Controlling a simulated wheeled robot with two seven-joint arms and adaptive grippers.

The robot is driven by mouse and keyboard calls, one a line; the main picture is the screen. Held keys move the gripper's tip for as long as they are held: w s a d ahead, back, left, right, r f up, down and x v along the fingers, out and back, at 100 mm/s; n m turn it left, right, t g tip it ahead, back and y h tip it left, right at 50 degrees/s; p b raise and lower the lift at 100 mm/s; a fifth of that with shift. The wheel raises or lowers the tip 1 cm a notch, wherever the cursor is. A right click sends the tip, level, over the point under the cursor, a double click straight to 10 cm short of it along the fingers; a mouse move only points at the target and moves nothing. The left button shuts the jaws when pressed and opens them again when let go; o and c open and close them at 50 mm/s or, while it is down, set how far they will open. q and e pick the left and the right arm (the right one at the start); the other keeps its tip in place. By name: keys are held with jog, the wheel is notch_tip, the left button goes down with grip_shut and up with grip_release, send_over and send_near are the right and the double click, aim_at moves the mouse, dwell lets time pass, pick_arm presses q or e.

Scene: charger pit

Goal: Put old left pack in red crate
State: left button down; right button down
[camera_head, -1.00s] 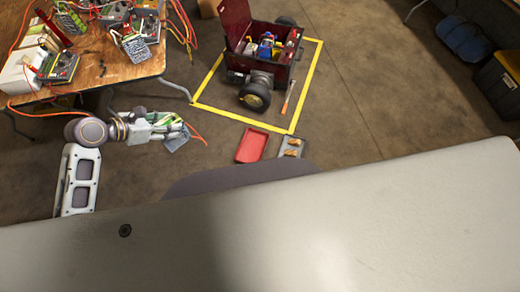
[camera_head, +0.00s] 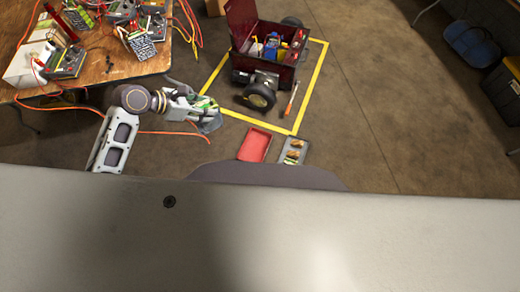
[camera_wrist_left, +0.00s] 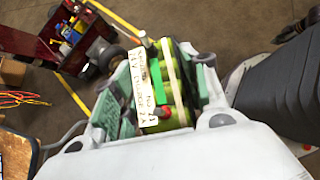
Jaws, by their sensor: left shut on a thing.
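My left gripper (camera_head: 205,108) is shut on a green pack with a white label strip, the old left pack (camera_wrist_left: 172,88). In the left wrist view the pack sits between the two fingers of the gripper (camera_wrist_left: 156,88). In the head view the fingers mostly hide it, and a grey-blue piece shows below them. The red crate (camera_head: 254,145), shallow and open, lies on the floor to the right of and below the gripper in the picture. It looks empty, and the pack is apart from it. My right gripper is not in view.
A grey tray (camera_head: 293,151) with small packs lies right of the red crate. A dark red wheeled box (camera_head: 262,70) with an open lid stands inside a yellow floor outline (camera_head: 311,92). A wooden table (camera_head: 110,68) with devices and orange cables is at upper left.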

pick_arm(q)
jog(key=shift+w+d+r, duration=0.15)
jog(key=shift+w+d, duration=0.05)
jog(key=shift+d, duration=0.15)
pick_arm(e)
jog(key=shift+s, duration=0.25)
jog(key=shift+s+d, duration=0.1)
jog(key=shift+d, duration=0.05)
pick_arm(q)
jog(key=shift+w, duration=0.1)
